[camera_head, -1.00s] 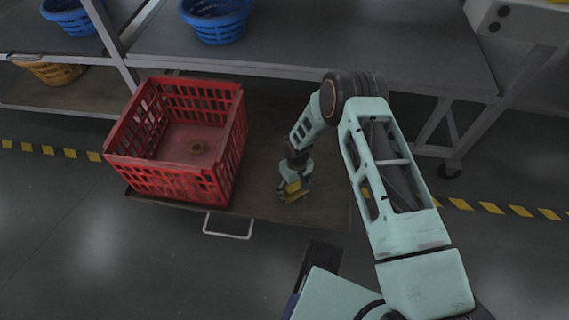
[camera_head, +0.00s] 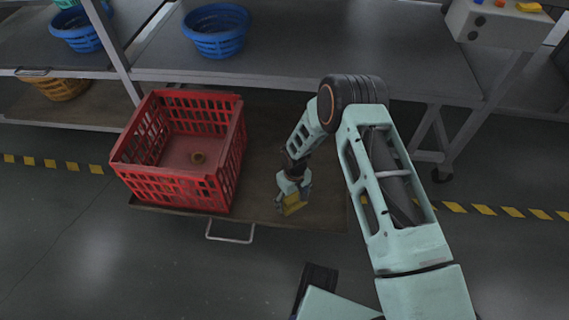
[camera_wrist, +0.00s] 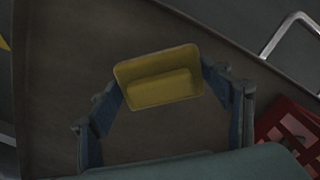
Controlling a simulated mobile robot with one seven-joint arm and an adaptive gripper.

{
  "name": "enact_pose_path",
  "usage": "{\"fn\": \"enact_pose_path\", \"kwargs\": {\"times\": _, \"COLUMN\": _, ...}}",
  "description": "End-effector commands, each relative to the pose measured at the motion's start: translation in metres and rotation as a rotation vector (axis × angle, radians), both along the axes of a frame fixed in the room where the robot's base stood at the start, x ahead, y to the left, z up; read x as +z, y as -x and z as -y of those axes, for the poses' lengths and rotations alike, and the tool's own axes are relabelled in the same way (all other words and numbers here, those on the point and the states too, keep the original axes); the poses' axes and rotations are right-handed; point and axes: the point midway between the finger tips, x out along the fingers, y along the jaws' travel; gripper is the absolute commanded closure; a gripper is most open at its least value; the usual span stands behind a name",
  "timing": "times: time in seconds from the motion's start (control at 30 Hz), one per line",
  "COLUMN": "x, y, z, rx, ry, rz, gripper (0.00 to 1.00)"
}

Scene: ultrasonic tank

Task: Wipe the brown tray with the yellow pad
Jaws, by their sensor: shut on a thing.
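The brown tray (camera_head: 262,185) is a flat dark board at low height, with a metal handle (camera_head: 230,237) at its front edge. Its bare surface also shows in the wrist view (camera_wrist: 70,60). My gripper (camera_head: 292,197) is over the right part of the tray and shut on the yellow pad (camera_head: 293,205). In the wrist view the yellow pad (camera_wrist: 158,82) sits between my two fingers, with a raised block on its face. The pad is at or just above the tray surface; I cannot tell if it touches.
A grey shelf (camera_head: 330,70) holding blue baskets (camera_head: 216,32) is behind. Grey floor lies in front.

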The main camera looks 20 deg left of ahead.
Motion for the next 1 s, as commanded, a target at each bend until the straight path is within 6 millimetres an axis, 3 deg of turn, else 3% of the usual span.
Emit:
{"fn": "enact_pose_path", "kwargs": {"times": 0.33, "x": 0.033, "y": -0.006, "z": 0.001, "rx": -0.002, "ry": -0.001, "rz": 0.001, "gripper": 0.48}}
{"fn": "enact_pose_path", "kwargs": {"times": 0.77, "x": 0.037, "y": -0.007, "z": 0.002, "rx": -0.004, "ry": 0.000, "rz": 0.000, "gripper": 0.48}}
{"fn": "enact_pose_path", "kwargs": {"times": 0.87, "x": 0.044, "y": -0.014, "z": 0.007, "rx": -0.023, "ry": 0.000, "rz": 0.001, "gripper": 0.48}}
{"fn": "enact_pose_path", "kwargs": {"times": 1.0, "x": 0.078, "y": -0.044, "z": 0.031, "rx": -0.113, "ry": -0.002, "rz": 0.006, "gripper": 0.47}}
